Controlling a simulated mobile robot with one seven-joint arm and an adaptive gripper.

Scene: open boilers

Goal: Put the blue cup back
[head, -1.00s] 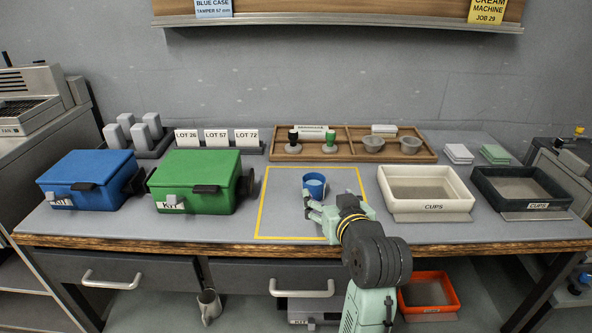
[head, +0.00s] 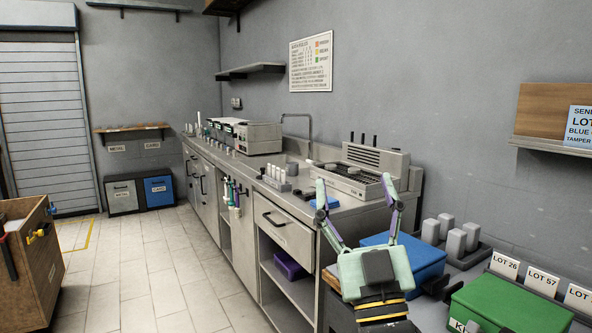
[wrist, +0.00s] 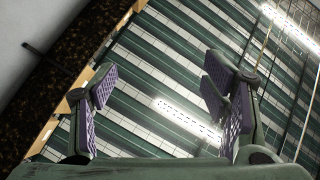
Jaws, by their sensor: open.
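The blue cup is not in view in either current picture. My gripper (head: 355,187) is raised in front of the left part of the workbench, its fingers spread wide and pointing up. Nothing is between the fingers.
A blue case (head: 415,262) and a green case (head: 505,308) stand on the bench at lower right. A grey machine (head: 362,172) sits on the long counter behind my gripper. A wooden cabinet (head: 30,262) stands at far left. The tiled floor (head: 160,270) between is clear.

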